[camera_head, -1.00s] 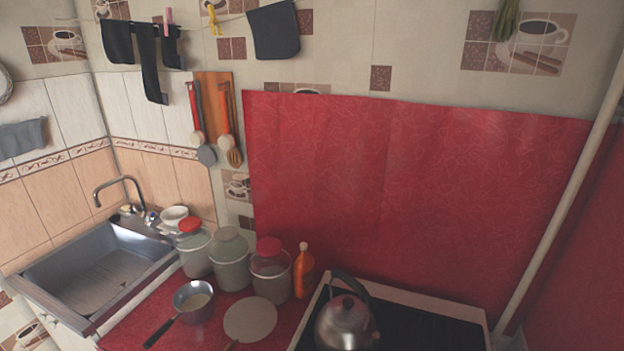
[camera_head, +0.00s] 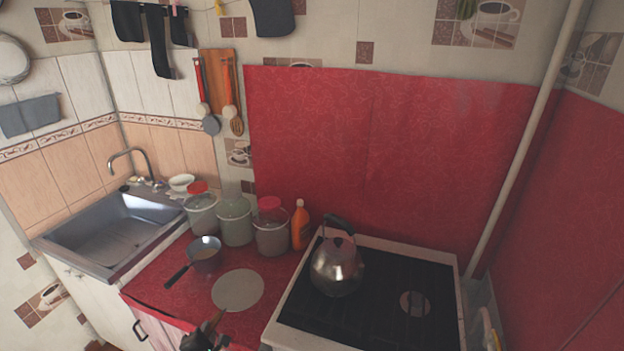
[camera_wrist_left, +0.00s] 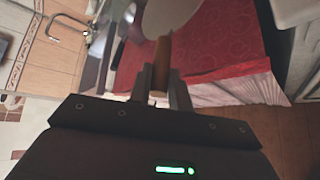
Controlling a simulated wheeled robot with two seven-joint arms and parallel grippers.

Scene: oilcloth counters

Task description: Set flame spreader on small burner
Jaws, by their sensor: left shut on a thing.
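The flame spreader (camera_head: 238,290) is a flat, pale round disc with a short wooden handle. It is over the red counter, left of the stove; I cannot tell whether it touches the cloth. My left gripper (camera_head: 212,330) is at the counter's front edge, shut on the handle. In the left wrist view the fingers (camera_wrist_left: 160,88) close around the brown handle, and the disc (camera_wrist_left: 172,14) extends beyond them. The small burner (camera_head: 415,304) is a bare round plate at the stove's right front. My right gripper is not in view.
A metal kettle (camera_head: 337,268) stands on the left of the stove (camera_head: 378,325). A small saucepan (camera_head: 205,256), several lidded jars and an orange bottle (camera_head: 300,228) stand on the counter behind the disc. A sink (camera_head: 120,235) is at left. The stove's right front is clear.

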